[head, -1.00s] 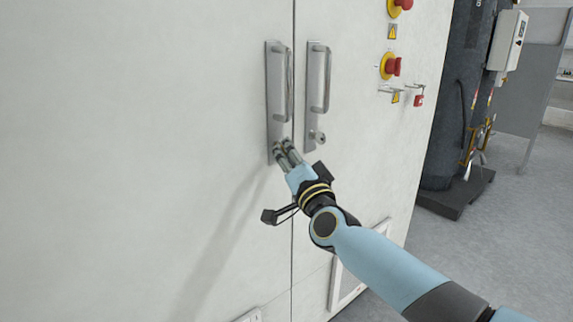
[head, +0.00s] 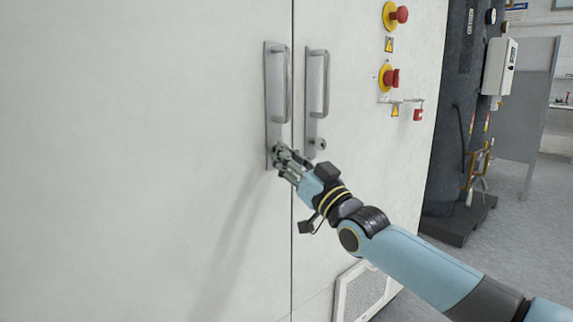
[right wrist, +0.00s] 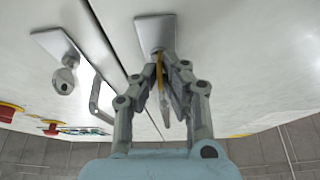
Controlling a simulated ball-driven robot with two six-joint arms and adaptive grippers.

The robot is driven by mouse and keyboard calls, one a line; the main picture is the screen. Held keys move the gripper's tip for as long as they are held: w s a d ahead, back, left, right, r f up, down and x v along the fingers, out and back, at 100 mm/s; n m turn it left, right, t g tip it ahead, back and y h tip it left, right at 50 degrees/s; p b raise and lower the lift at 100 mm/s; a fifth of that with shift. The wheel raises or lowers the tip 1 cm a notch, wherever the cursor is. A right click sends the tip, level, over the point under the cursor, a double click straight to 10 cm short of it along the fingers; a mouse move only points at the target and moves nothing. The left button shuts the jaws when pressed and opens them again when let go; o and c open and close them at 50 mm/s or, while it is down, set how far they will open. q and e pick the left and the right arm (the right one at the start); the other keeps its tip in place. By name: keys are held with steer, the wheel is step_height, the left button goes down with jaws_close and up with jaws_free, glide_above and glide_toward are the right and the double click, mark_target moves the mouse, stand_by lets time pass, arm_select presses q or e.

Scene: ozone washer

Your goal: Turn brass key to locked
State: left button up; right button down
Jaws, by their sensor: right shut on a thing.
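My right gripper (head: 281,157) reaches the bottom of the left door's metal handle plate (head: 272,62). In the right wrist view its fingers (right wrist: 160,66) are closed around a thin brass-coloured key (right wrist: 159,72) at the end of the handle plate (right wrist: 152,30). The key's far end and the lock behind it are mostly hidden by the fingers, so I cannot tell its exact angle. In the head view the key is hidden by the gripper. My left gripper is not in view.
The right door's handle plate (head: 316,72) has a round lock cylinder (head: 321,144) just beside my gripper. Red emergency buttons (head: 391,78) and a small red padlock (head: 418,114) are on the panel at right. A grey vent (head: 361,291) is lower down.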

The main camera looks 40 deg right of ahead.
steer(key=shift+f+n+y, duration=0.1)
steer(key=shift+n+y, duration=0.3)
steer(key=shift+n, duration=0.2)
steer(key=c, duration=1.5)
jaws_free()
steer(key=v, duration=1.2)
